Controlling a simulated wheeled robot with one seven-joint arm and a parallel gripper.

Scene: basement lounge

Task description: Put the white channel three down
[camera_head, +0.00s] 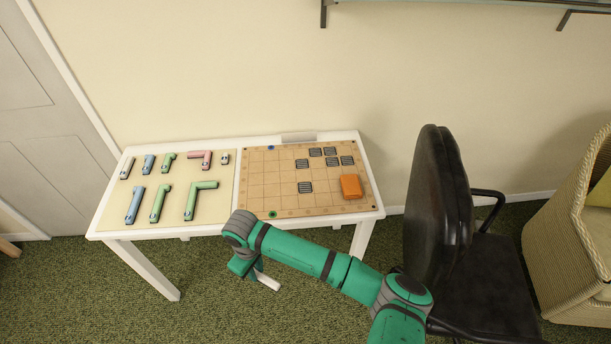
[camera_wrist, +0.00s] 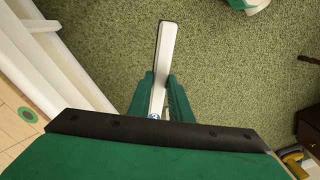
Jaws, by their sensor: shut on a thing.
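A long straight white channel (camera_wrist: 166,52) is held between the green fingers of my gripper (camera_wrist: 158,92) in the wrist view. Its far end sticks out beyond the fingertips, over the green carpet. In the head view the white channel (camera_head: 267,281) shows below my gripper (camera_head: 255,270), in front of the table's front edge and off the tabletop. My wrist hides part of the grip there. The tan grid board (camera_head: 262,192) lies on the right half of the white table (camera_head: 215,228). Its number markings are too small to read.
Several dark striped tiles (camera_head: 305,187) and an orange block (camera_head: 351,187) sit on the board. The left mat (camera_head: 119,207) holds several coloured channels, including a green corner piece (camera_head: 199,199) and a short white one (camera_head: 127,168). A black chair (camera_head: 440,215) stands right of the table.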

